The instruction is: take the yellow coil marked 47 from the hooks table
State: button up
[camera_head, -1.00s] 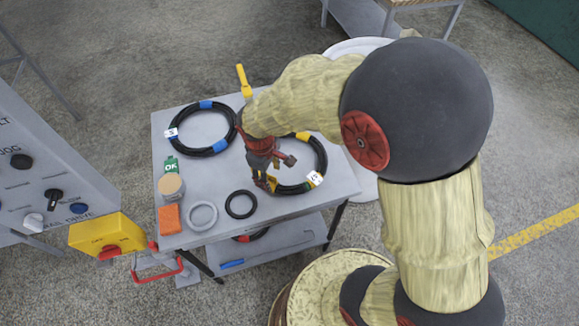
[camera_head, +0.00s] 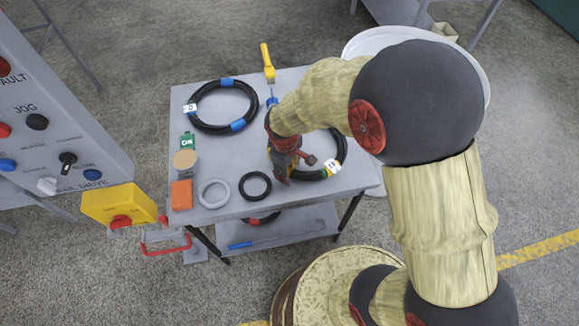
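A black hose coil (camera_head: 343,145) lies flat on the right half of the grey table (camera_head: 245,185), with a white tag (camera_head: 333,166) on its front right. The tag's number is too small to read. My arm and gripper hide its left and back parts, and I see no clear yellow band on it now. My gripper (camera_head: 281,174) points down at the coil's left side. I cannot tell whether it touches the hose or whether its fingers are open. A second black coil (camera_head: 193,116) with blue bands and a white tag lies at the back left.
A yellow-handled tool (camera_head: 267,62) is at the table's back edge. A green OK item (camera_head: 187,141), a round tan-topped container (camera_head: 185,161), an orange block (camera_head: 181,194), a grey ring (camera_head: 202,193) and a black ring (camera_head: 266,191) sit in front. A control panel (camera_head: 50,125) stands left.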

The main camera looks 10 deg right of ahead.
jog(key=c, duration=0.4)
grip_shut()
dwell(0.4)
jog(key=shift+o, duration=2)
grip_release()
jog(key=shift+r, duration=0.1)
jog(key=shift+s+a+r+p, duration=0.1)
jog(key=shift+r+p, duration=0.35)
jog(key=shift+r, duration=0.8)
jog(key=shift+s+a+r+p, duration=0.15)
jog(key=shift+r+p, duration=0.25)
jog(key=shift+r, duration=0.9)
jog(key=shift+s+a+r+p, duration=0.1)
jog(key=shift+r+p, duration=0.35)
jog(key=shift+r, duration=0.8)
